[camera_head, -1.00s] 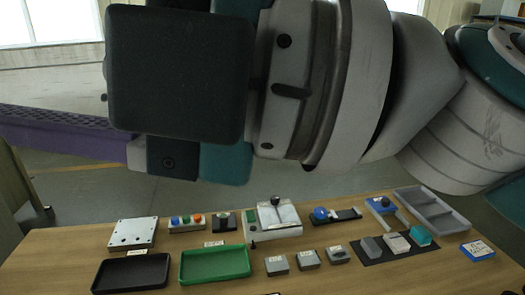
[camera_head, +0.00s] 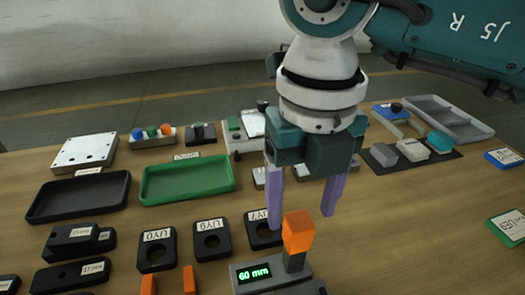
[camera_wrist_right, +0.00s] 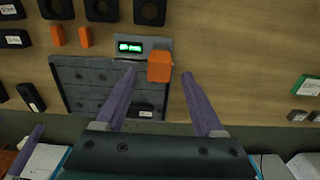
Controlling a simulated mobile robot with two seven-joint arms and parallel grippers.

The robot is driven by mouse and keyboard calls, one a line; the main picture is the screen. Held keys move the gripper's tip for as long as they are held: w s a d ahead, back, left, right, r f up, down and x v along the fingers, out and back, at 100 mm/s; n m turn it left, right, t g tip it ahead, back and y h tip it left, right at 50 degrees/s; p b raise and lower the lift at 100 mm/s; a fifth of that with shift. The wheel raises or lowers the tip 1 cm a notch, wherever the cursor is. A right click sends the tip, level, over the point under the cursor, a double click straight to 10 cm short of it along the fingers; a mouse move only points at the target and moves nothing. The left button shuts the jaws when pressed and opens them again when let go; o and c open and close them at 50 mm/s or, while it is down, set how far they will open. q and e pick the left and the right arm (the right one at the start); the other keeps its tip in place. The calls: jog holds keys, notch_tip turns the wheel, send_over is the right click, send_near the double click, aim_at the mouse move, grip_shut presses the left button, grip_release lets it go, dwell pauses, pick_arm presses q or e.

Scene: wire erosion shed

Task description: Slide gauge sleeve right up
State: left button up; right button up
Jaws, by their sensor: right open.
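The gauge (camera_head: 275,279) stands at the near edge of the table, with a green readout of 60 mm. Its orange-topped sleeve (camera_head: 297,233) sticks up on a dark stem right of the readout. My right gripper (camera_head: 301,219) points down, open and empty, its purple fingers on either side of the orange block in the picture. In the right wrist view the orange block (camera_wrist_right: 159,68) shows between the fingertips, with visible gaps on both sides. Contact is not visible. A purple strip at lower left there may be my left gripper (camera_wrist_right: 26,150); its jaw state does not show.
A green tray (camera_head: 188,181) and a black tray (camera_head: 80,197) lie further back. The table right of the gauge is mostly clear, with a green labelled block (camera_head: 508,228) at the far right.

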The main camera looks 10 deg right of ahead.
aim_at(300, 221)
jog(key=shift+f, duration=1.9)
grip_shut()
jog(key=shift+r, duration=0.15)
